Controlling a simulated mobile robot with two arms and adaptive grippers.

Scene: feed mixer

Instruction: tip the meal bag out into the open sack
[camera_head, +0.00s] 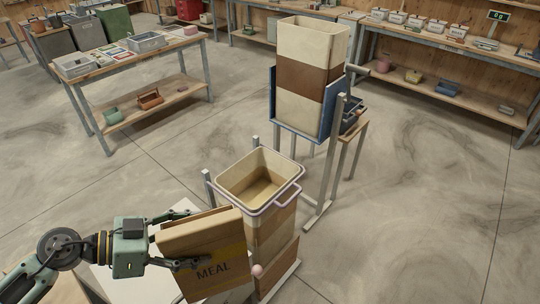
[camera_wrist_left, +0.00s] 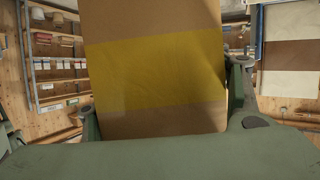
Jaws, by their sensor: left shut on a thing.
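The meal bag (camera_head: 205,249) is a brown paper bag with a yellow band marked MEAL; its top leans slightly left. My left gripper (camera_head: 188,240) is shut on it, with a finger on each side. In the left wrist view the bag (camera_wrist_left: 155,65) fills the middle, between the two fingers (camera_wrist_left: 165,105). The open sack (camera_head: 270,228) stands just right of the bag, its mouth held open by a pale rim. I see down its inner walls; the bag is beside the mouth, not over it. My right gripper is not in view.
A tall striped hopper (camera_head: 308,75) stands in a blue frame behind the sack. A workbench (camera_head: 150,55) with trays is at the back left, and a long shelf bench (camera_head: 440,45) at the back right. The floor (camera_head: 410,200) to the right is clear.

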